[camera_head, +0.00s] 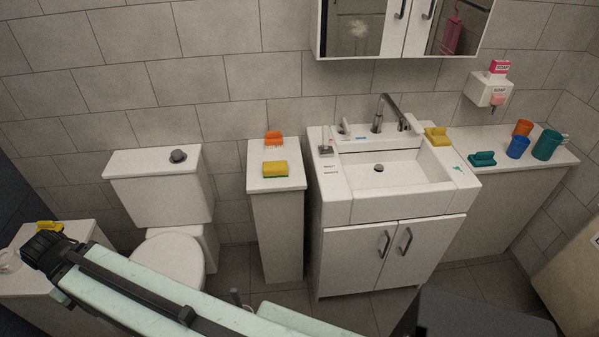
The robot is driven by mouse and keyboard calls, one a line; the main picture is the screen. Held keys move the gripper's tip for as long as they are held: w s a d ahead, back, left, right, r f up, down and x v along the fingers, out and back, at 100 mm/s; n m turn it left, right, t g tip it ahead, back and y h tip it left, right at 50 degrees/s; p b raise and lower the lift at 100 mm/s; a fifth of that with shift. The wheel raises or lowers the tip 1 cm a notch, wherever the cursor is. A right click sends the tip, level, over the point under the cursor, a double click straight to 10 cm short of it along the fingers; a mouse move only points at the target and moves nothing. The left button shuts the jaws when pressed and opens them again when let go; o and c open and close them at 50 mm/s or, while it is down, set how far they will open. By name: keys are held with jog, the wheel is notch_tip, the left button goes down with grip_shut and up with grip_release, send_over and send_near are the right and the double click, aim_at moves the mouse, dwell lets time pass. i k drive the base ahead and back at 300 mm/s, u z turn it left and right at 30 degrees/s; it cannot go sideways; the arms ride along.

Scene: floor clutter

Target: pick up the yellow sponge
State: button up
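The yellow sponge (275,169), with a green underside, lies flat on the top of a narrow white cabinet (276,225) between the toilet and the sink. It is in plain view and nothing covers it. My own pale green arm crosses the lower left of the picture, well in front of the cabinet. I cannot make out my gripper or its fingers in this view.
An orange brush-like item (273,139) stands behind the sponge. The toilet (160,190) is left, the sink cabinet (385,255) right. Other yellow items lie on the sink edge (437,136) and the left cabinet (48,226). Cups (517,147) stand far right.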

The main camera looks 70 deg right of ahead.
aim_at(276, 168)
jog(key=u, duration=0.15)
jog(key=i, duration=0.9)
jog(key=z, duration=0.05)
